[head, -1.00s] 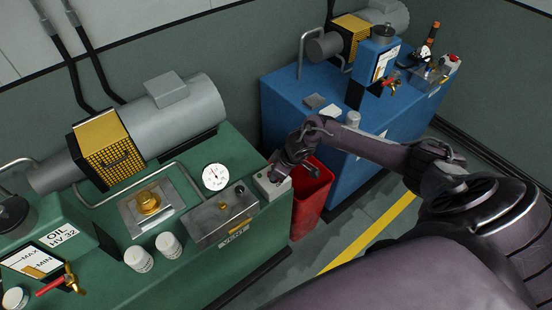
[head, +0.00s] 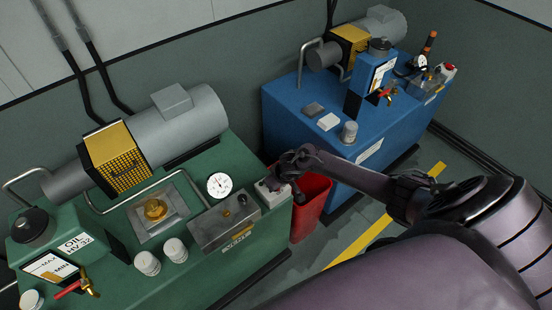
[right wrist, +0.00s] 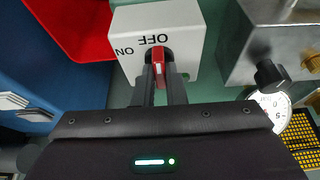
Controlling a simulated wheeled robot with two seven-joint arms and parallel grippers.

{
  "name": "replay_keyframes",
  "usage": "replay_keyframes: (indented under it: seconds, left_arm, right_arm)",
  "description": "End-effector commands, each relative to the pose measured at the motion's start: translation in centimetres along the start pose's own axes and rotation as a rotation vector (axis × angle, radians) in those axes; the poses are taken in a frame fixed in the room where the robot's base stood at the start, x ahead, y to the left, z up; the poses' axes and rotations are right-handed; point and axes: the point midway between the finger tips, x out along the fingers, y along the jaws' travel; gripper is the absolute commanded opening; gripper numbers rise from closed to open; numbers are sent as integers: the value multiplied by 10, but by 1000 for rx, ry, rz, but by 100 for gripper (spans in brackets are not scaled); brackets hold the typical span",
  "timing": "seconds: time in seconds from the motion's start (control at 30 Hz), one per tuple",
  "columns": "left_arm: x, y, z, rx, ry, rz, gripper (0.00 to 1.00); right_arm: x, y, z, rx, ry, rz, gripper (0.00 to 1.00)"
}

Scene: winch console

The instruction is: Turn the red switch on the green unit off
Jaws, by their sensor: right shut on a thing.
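The green unit (head: 120,272) fills the lower left of the head view. A pale switch box (head: 277,199) sits at its right end. In the right wrist view the box (right wrist: 185,30) carries the words OFF and ON. The red switch (right wrist: 158,54) is just below the word OFF, with ON to its left. My right gripper (right wrist: 161,75) is shut on the red switch, one finger on each side. In the head view my right gripper (head: 276,185) is over the box and hides the switch. My left gripper is not in view.
A red bin (head: 312,206) stands between the green unit and a blue unit (head: 288,105). A steel control box (head: 225,225) with knobs and a round gauge (head: 219,185) are just left of the switch box. Open floor lies right of the bin.

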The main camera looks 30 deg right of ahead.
Motion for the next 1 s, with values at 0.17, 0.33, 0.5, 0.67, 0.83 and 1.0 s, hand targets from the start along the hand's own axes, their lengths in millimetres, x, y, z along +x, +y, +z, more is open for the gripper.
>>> replay_keyframes:
  seconds: [0.17,0.33,0.5,0.67,0.83,1.0]
  left_arm:
    - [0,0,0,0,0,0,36]
    - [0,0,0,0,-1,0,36]
    - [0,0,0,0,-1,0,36]
    - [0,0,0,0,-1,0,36]
    - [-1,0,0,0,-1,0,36]
    - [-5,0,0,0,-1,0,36]
  right_arm:
    - [0,1,-2,6,4,3,0]
    - [-1,1,-2,6,4,2,17]
    - [0,1,-1,4,3,1,33]
    - [0,0,-1,2,2,0,33]
    - [-6,1,0,3,2,-1,33]
    - [-30,1,0,0,2,0,33]
